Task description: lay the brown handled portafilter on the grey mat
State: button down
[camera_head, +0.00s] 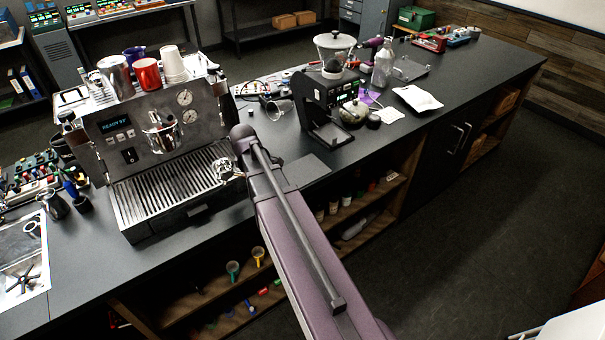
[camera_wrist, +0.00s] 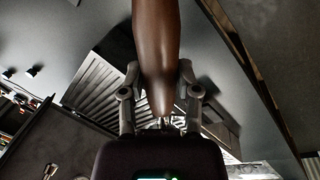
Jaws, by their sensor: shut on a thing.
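The brown handle of the portafilter (camera_wrist: 155,45) fills the middle of the wrist view, and the rest of it is hidden or out of view there. My gripper (camera_wrist: 158,78) is shut on this handle, one finger on each side. In the head view my arm hides most of the gripper. A shiny metal piece (camera_head: 226,169) shows left of the arm over the drip tray; I cannot tell if it is part of the portafilter. The grey mat (camera_head: 308,170) lies flat on the counter just right of my arm, partly covered by it.
The espresso machine (camera_head: 140,135) with its slatted drip tray (camera_head: 165,198) stands left of my arm. Cups stand on its top. The counter's front edge runs close to the mat.

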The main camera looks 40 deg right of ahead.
jog(key=s+d+m, duration=0.1)
jog(key=d+m, duration=0.1)
jog(key=m, duration=0.1)
jog(key=s+d+f+m+g+b, duration=0.1)
jog(key=s+d+m, duration=0.1)
jog(key=m, duration=0.1)
jog(key=s+d+f+m+b, duration=0.1)
jog(key=s+d+m, duration=0.1)
jog(key=m, duration=0.1)
jog(key=shift+s+f+m+g+h, duration=0.1)
jog(key=shift+f+m+g+h, duration=0.15)
jog(key=shift+m+g+h, duration=0.05)
jog(key=s+d+f+m+g+y+b, duration=0.1)
jog(key=s+d+m, duration=0.5)
jog(key=m, duration=0.6)
jog(key=shift+s+d+f+g+b, duration=0.3)
jog(key=shift+s+f+g+b, duration=0.2)
jog(key=shift+s+f+b, duration=0.35)
jog(key=shift+w, duration=0.2)
jog(key=b, duration=0.2)
send_over(303, 178)
jog(key=shift+s+a+f, duration=0.35)
jog(key=shift+a+f, duration=0.1)
jog(key=shift+f, duration=0.25)
